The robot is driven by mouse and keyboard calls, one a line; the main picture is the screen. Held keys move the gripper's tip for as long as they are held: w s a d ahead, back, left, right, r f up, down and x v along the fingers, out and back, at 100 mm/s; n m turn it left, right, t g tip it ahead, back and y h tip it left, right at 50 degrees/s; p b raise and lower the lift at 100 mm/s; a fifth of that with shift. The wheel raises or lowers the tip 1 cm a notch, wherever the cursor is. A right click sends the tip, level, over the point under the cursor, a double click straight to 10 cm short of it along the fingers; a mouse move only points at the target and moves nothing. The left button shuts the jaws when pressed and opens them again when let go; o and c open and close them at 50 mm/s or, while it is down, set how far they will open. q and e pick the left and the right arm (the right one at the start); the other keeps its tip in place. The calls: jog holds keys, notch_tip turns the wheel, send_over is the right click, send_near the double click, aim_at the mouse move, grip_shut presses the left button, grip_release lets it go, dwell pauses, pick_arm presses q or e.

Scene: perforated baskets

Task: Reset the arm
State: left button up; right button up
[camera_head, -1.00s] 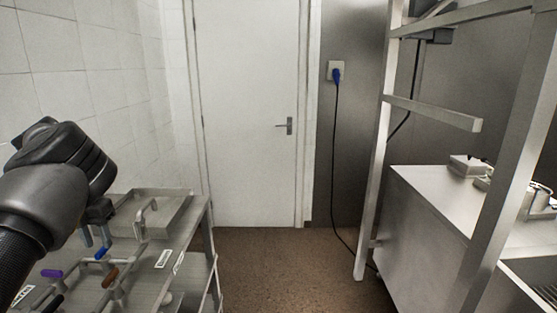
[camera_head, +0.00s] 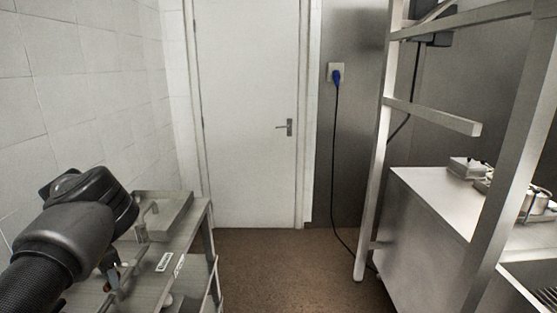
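My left arm comes in from the lower left, with its dark wrist over the metal cart (camera_head: 190,225). My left gripper (camera_head: 110,272) points down above the cart top, partly hidden behind the wrist. Its fingertips are too small and covered to tell whether they are open. A brown-orange handle (camera_head: 113,280) shows right at the gripper; I cannot tell if they touch. My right gripper is out of view.
A shallow metal tray (camera_head: 172,212) with a raised handle sits at the cart's far end. A white door (camera_head: 247,110) closes the far wall. A shelf frame (camera_head: 372,190) and a steel counter (camera_head: 430,195) stand at right. The brown floor between is clear.

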pick_arm(q)
jog(key=shift+m, duration=1)
